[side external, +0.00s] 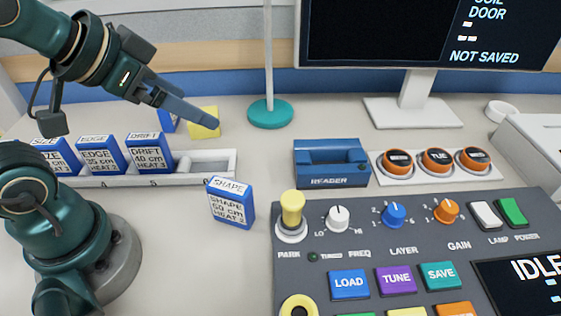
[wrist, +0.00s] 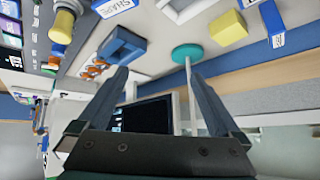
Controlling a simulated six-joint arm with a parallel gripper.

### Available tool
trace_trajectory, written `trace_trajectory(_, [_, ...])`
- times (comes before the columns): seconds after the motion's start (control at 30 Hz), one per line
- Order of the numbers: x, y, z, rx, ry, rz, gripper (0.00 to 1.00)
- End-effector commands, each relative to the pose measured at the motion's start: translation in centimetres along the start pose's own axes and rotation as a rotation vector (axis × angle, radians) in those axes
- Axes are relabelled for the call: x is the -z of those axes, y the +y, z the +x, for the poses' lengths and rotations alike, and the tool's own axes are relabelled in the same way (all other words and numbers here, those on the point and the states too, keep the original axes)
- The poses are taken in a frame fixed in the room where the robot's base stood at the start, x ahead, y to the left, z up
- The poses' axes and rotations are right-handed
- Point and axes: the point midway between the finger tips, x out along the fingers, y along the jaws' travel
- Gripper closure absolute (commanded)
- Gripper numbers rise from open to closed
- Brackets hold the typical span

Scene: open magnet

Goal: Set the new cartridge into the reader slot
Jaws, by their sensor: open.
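The blue reader (side external: 332,165) stands mid-table, its recess looking empty; it also shows in the wrist view (wrist: 122,47). A blue cartridge labelled SHAPE (side external: 231,203) stands on the table left of the control panel. Cartridges labelled SIZE (side external: 55,156), EDGE (side external: 99,155) and DRIFT (side external: 149,154) stand in the rack. Another blue cartridge (side external: 167,121) is partly hidden behind my gripper, beside a yellow block (side external: 204,122). Which cartridge is the new one, I cannot tell. My gripper (side external: 210,121) is open and empty, raised at the back left; its fingers (wrist: 160,75) are apart in the wrist view.
The white rack (side external: 190,180) has an empty place at its right end. A teal round base (side external: 270,114) with a thin pole stands behind the reader. Orange dials (side external: 437,160) sit right of the reader, the control panel (side external: 330,260) in front.

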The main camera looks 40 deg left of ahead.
Motion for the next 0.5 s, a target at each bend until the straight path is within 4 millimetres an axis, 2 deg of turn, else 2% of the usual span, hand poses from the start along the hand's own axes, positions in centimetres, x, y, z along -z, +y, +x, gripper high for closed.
trace_trajectory(0.1, [4.9, -1.9, 0.3, 0.072, 0.184, 0.086, 0.0])
trace_trajectory(0.27, [11.3, -5.1, -0.1, 0.214, 0.402, 0.194, 0.0])
trace_trajectory(0.3, [12.9, -6.1, 0.0, 0.244, 0.433, 0.203, 0.0])
trace_trajectory(0.5, [19.7, -11.1, 1.3, 0.385, 0.553, 0.216, 0.0])
